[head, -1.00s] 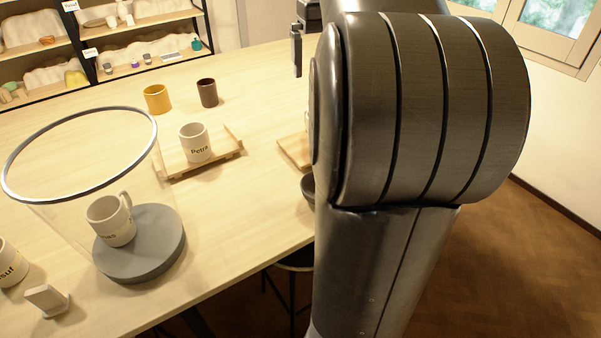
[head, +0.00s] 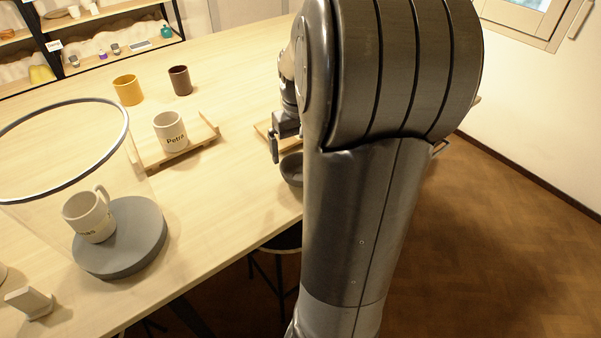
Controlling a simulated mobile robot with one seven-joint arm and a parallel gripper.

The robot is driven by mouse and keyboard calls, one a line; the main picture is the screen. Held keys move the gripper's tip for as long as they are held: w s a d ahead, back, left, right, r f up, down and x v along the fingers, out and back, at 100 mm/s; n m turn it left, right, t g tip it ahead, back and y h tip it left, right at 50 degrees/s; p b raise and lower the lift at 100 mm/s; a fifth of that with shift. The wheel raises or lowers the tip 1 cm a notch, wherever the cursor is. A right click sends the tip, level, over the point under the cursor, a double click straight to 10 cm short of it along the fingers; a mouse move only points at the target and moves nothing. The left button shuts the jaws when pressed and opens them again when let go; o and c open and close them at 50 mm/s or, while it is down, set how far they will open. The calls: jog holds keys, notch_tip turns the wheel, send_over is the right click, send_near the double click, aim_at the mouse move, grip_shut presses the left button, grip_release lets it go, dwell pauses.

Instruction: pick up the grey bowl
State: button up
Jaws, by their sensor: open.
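The grey bowl (head: 291,172) is dark and stands near the table's front edge in the head view. Its right part is hidden behind my arm. My gripper (head: 279,143) is just above and behind the bowl in the picture, with a dark finger pointing down. It is open, and I see nothing in it. The arm hides part of the gripper, and I cannot tell whether a finger touches the bowl.
A wooden tray (head: 262,130) lies partly hidden beside the gripper. Another tray (head: 206,133) bears a white mug (head: 170,132). Yellow (head: 128,90) and brown (head: 180,80) cups stand behind. A clear cylinder with a grey base (head: 135,250) and a mug (head: 88,216) are at left.

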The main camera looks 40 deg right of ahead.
aim_at(291, 167)
jog(key=f, duration=0.7)
jog(key=shift+s+f, duration=0.25)
jog(key=shift+s, duration=0.05)
jog(key=c, duration=0.8)
